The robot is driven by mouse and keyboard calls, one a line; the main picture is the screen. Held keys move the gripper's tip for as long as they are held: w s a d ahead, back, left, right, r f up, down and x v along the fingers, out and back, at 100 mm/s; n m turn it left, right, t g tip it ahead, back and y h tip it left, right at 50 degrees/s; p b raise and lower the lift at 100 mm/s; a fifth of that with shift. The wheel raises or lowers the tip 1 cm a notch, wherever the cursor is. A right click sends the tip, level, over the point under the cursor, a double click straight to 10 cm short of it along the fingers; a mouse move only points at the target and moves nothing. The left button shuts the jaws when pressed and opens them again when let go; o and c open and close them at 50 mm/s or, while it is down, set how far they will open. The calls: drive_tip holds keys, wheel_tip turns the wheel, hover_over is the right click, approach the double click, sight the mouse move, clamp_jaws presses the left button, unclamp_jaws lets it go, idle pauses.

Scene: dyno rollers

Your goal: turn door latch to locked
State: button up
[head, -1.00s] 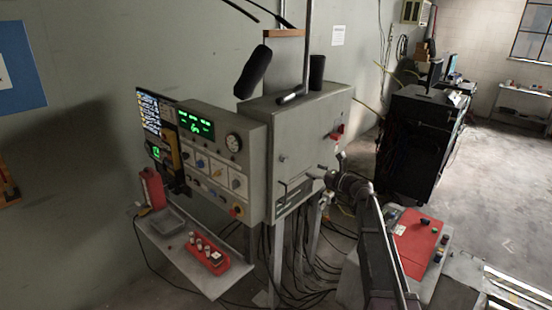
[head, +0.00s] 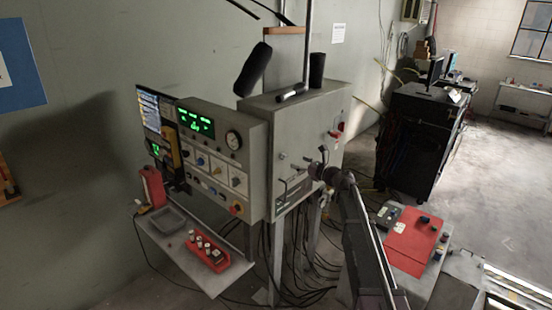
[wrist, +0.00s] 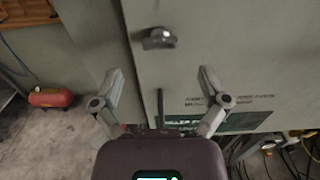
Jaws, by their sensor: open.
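The grey cabinet door (head: 310,130) faces my gripper. In the wrist view, a small metal knob-like latch (wrist: 158,39) sticks out from the door (wrist: 225,50), above and between my fingertips. It also seems to show as a small knob in the head view (head: 282,156). A thin dark upright bar (wrist: 160,108) stands lower on the door, between my fingers. My gripper (wrist: 160,76) is open and empty, its fingers spread on both sides. In the head view my gripper (head: 309,163) is close in front of the door's lower part. I cannot tell whether it touches the door.
A control panel (head: 215,150) with dials and a gauge adjoins the cabinet on the left. A red switch (head: 337,132) is on the cabinet's right. Cables hang below. A red-topped box (head: 413,245) is at right.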

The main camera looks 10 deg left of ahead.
sight(287, 158)
drive_tip(key=shift+x, duration=3.5)
drive_tip(key=c, duration=1.2)
